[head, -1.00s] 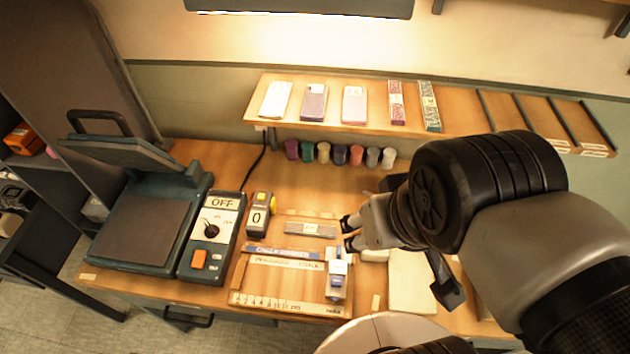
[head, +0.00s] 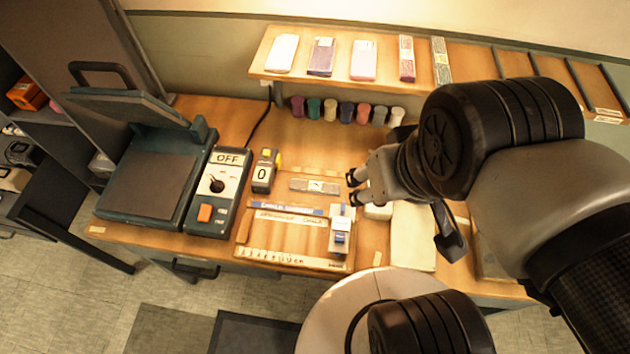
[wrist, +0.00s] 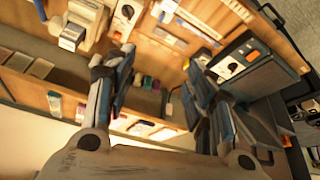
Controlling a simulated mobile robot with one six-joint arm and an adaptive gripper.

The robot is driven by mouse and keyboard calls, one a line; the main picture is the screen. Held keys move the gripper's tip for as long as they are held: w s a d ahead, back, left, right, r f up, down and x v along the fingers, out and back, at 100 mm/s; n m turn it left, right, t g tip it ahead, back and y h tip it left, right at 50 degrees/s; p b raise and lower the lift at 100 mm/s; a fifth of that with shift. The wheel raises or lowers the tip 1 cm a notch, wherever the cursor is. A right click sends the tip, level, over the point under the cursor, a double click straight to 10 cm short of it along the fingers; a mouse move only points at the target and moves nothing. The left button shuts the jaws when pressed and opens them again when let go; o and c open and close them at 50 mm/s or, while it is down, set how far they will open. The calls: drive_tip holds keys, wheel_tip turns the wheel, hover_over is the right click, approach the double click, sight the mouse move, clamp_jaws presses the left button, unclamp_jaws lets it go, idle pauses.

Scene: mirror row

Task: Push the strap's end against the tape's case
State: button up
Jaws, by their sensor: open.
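A flat grey strip with a pale label, which looks like the strap (head: 315,186), lies along the back of a wooden board (head: 275,243) on the bench. A small dark case with a yellow part and a "0" face (head: 263,171) stands just left of the strip, with a gap between; I cannot tell surely that it is the tape's case. A white and blue block (head: 341,233) sits on the board's right side. My gripper (head: 353,187) is open and empty, just off the strip's right end. Its spread fingers show in the wrist view (wrist: 158,65).
A control box marked OFF (head: 217,190) and a press (head: 150,185) stand at left. Several coloured pots (head: 346,112) line the back under a shelf (head: 390,82). A cream block (head: 378,211) and a pale pad (head: 412,235) lie right of the board.

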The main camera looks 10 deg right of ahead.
sight(349, 193)
idle(0.3)
